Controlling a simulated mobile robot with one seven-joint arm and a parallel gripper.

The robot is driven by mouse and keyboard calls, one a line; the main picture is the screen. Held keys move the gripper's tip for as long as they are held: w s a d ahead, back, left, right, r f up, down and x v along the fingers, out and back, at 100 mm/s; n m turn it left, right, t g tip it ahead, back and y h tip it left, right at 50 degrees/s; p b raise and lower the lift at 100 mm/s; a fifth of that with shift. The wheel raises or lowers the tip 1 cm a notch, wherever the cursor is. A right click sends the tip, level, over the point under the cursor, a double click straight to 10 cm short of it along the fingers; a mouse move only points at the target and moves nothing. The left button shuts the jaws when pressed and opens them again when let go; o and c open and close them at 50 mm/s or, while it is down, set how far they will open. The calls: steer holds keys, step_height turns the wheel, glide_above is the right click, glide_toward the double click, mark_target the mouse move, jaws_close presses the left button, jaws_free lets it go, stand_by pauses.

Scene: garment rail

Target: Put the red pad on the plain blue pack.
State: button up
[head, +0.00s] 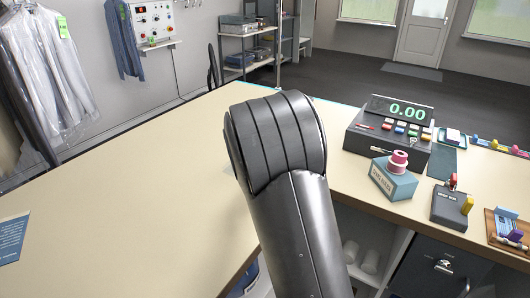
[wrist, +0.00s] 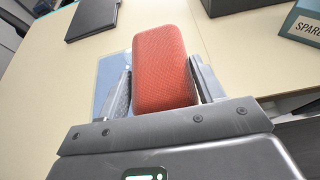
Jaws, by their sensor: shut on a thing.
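The red pad (wrist: 162,50) is a rounded red block in the wrist view. My gripper (wrist: 161,84) is shut on it, with a grey finger against each side. A flat light-blue thing (wrist: 106,78) with a pale edge lies behind the left finger and partly behind the pad. It may be the plain blue pack, but most of it is hidden. The pad appears to be above the counter; I cannot tell its height. In the head view my arm hides the gripper and the pad, and no plain blue pack can be made out.
The cream counter (head: 110,190) is mostly clear at left, with a blue printed sheet (head: 12,239) at its edge. A teal box (head: 396,187) marked SPARE, bearing a pink spool, stands right of my arm. Behind it is a till (head: 388,143). A dark flat object (wrist: 92,18) lies ahead.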

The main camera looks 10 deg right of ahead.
steer(key=w+a+f, duration=0.1)
steer(key=a, duration=0.1)
steer(key=w+a+f, duration=0.2)
steer(key=a+f, duration=0.1)
steer(key=shift+w+a, duration=0.35)
steer(key=shift+w, duration=0.05)
steer(key=shift+f, duration=2.1)
steer(key=o, duration=1.1)
steer(key=shift+f, duration=0.15)
steer(key=shift+c, duration=0.2)
